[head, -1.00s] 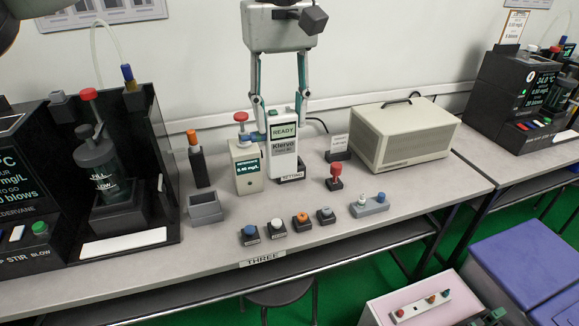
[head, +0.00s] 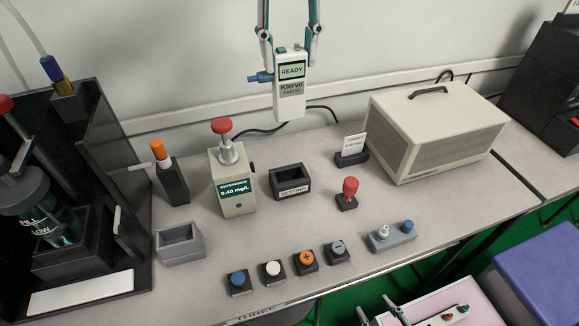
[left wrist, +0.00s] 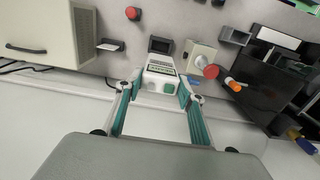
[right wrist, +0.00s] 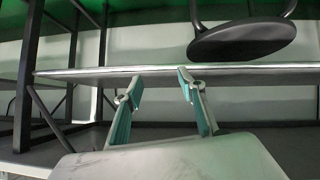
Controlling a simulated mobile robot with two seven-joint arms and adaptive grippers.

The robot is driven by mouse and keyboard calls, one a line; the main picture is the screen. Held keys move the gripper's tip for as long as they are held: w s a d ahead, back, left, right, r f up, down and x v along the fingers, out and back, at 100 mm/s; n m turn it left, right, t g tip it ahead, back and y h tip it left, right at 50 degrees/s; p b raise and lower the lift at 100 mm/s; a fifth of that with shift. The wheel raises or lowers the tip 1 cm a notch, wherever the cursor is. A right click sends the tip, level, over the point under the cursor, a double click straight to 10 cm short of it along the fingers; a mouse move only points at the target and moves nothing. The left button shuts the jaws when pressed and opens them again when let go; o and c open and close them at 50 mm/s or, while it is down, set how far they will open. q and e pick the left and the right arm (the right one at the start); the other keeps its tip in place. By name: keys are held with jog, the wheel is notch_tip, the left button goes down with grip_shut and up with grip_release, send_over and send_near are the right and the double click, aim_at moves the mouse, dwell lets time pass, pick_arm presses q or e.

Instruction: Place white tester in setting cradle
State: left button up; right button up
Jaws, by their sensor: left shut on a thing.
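The white tester (head: 291,97) has a green READY screen, a Klervo label and a blue nozzle on its left side. My left gripper (head: 287,50) is shut on its upper part and holds it roughly upright, above and behind the setting cradle. The left wrist view shows the tester (left wrist: 160,78) between the fingers (left wrist: 157,87). The setting cradle (head: 291,192) is a black open box labelled SETTING, standing empty on the bench. My right gripper (right wrist: 160,76) is open and empty, low by the bench's front edge; its fingertips (head: 378,308) show at the bottom of the head view.
The reference block (head: 236,192) with a red knob stands left of the cradle, a red-topped stamp (head: 348,192) and a card holder (head: 352,155) right. A grey cradle (head: 180,244), several buttons and a beige case (head: 437,125) surround them. A dark cable lies behind.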

aim_at(289, 93)
pick_arm(q)
notch_tip(289, 93, down, 5)
jog(key=shift+s+f+b, duration=0.1)
jog(key=shift+s+b, duration=0.05)
jog(key=shift+b, duration=0.5)
notch_tip(289, 93, down, 15)
jog(key=b, duration=0.2)
jog(key=shift+b, duration=0.35)
jog(key=o, duration=1.6)
jog(key=shift+c, duration=0.2)
pick_arm(e)
jog(key=shift+a+f, duration=0.4)
jog(key=shift+a, duration=0.15)
pick_arm(q)
notch_tip(289, 93, up, 6)
jog(key=shift+r+p, duration=0.1)
jog(key=shift+p, duration=0.5)
notch_tip(289, 93, up, 6)
jog(key=shift+p, duration=0.65)
jog(key=shift+r, duration=0.15)
pick_arm(e)
jog(key=shift+s+d+r, duration=0.1)
jog(key=shift+d+r, duration=0.15)
jog(key=shift+d, duration=0.2)
